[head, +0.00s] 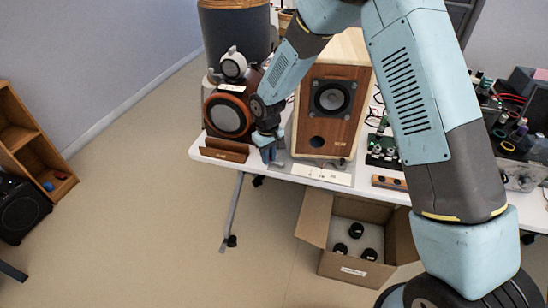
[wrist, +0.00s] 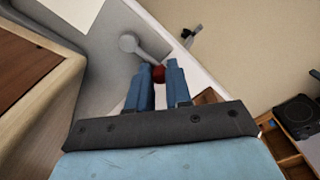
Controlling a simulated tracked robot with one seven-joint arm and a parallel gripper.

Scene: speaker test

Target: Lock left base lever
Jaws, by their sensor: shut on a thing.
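In the wrist view, a grey base lever (wrist: 145,50) runs from a round pivot on a grey surface (wrist: 88,88) to a red ball knob (wrist: 159,73). My gripper (wrist: 159,78) has its two blue fingers on either side of the knob and is shut on it. In the head view, my gripper (head: 270,154) is low at the front left of the wooden speaker (head: 322,112), by the table edge. The lever cannot be made out in the head view. The wrist view does not show whether the lever is locked.
The white table (head: 330,176) holds an orange-ringed speaker (head: 228,115) close left of my gripper, a small wooden holder (head: 225,149) and electronics at right. An open cardboard box (head: 350,268) stands on the floor below. A wooden shelf (head: 25,145) is far left. The floor between is clear.

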